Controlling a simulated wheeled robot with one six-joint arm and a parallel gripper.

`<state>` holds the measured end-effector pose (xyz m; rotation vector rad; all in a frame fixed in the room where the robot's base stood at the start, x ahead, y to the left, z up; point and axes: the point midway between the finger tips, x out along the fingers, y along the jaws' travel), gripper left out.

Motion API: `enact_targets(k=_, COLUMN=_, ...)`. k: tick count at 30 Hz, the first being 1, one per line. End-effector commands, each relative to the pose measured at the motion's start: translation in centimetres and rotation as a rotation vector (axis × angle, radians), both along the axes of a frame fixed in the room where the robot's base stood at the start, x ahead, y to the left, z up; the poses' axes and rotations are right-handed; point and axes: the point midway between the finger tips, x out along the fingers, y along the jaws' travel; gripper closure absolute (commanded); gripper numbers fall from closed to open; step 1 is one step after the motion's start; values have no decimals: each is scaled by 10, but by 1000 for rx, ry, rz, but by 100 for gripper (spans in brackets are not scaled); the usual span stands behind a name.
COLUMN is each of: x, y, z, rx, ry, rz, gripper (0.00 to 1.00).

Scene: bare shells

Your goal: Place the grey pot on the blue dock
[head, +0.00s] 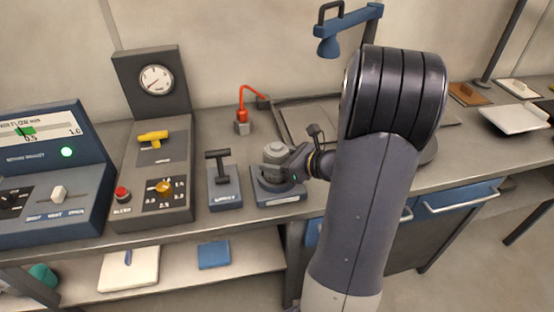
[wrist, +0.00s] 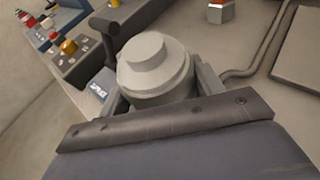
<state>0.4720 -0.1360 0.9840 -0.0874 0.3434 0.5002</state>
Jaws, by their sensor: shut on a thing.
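The grey pot (head: 274,153) has a stepped round lid and stands upright. It fills the middle of the wrist view (wrist: 155,65). My gripper (head: 284,166) is shut on the pot from the right, with a finger on each side of it in the wrist view (wrist: 160,92). Directly below the pot is a low blue-grey dock (head: 279,198) with a dark round top and a pale label on its front. The pot and fingers hide most of the dock's top. I cannot tell whether the pot touches it.
A box with a black T-handle (head: 222,172) stands close left of the dock. Further left is a gauge panel (head: 155,150) with a yellow handle. A red-topped part with an orange cable (head: 242,120) is behind. A blue square (head: 213,254) lies on the lower shelf.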

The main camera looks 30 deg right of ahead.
Motion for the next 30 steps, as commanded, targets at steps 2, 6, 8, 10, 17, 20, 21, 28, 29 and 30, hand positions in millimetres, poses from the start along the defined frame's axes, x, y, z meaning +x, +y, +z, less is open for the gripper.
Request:
enact_targets(k=2, x=0, y=0, z=-1, rx=0, ry=-2, rz=-1, gripper=70)
enact_targets(k=6, x=0, y=0, z=0, rx=-1, ry=-3, rz=0, gripper=70)
enact_targets(k=8, x=0, y=0, z=-1, rx=-1, ry=-3, rz=0, gripper=70)
enact_targets(k=10, x=0, y=0, z=-3, rx=-1, ry=-2, rz=1, gripper=70)
enact_targets(k=17, x=0, y=0, z=-4, rx=-1, ry=0, rz=0, gripper=24)
enact_targets(k=20, x=0, y=0, z=-4, rx=-1, ry=0, rz=0, gripper=16)
enact_targets(k=21, x=0, y=0, z=-4, rx=-1, ry=0, rz=0, gripper=16)
enact_targets(k=28, x=0, y=0, z=-3, rx=-1, ry=0, rz=0, gripper=16)
enact_targets(k=29, x=0, y=0, z=-2, rx=-1, ry=0, rz=0, gripper=16)
enact_targets(k=30, x=0, y=0, z=0, rx=-1, ry=0, rz=0, gripper=16)
